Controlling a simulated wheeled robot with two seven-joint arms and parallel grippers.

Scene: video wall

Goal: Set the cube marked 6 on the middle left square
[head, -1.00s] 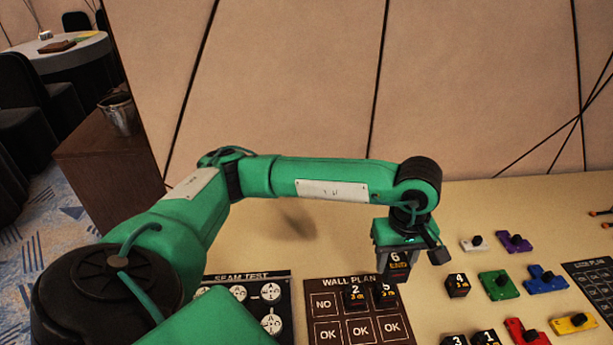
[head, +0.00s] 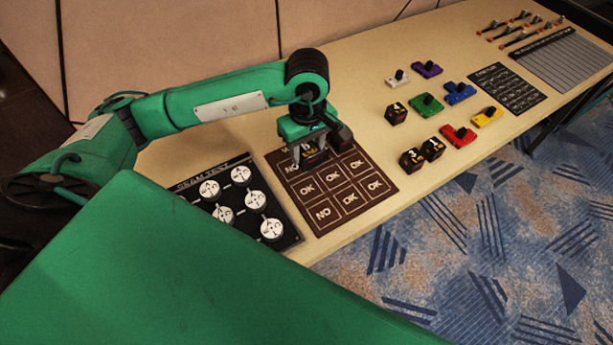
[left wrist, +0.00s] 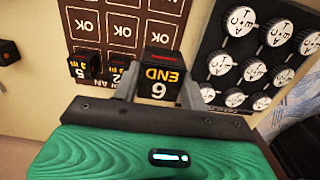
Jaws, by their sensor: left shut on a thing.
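The cube marked 6, black with a gold "END", shows in the left wrist view (left wrist: 160,74) between the fingers of my left gripper. In the head view my left gripper (head: 312,157) is shut on it over the upper left part of the brown wall plan board (head: 341,218); its height above the board is hard to judge. The middle left square (head: 307,189), marked OK, looks bare. Cubes marked 5 (left wrist: 84,66) and 2 (left wrist: 117,68) are on the board's top row in the left wrist view; the gripper mostly hides them in the head view. My right gripper is out of view.
The seam test board (head: 287,238) with round white discs lies left of the plan. Right of it stand cubes 4 (head: 396,113), 3 (head: 411,160) and 1 (head: 432,149), and several coloured knobbed pieces, including a green one (head: 427,105). The table's front edge is close.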

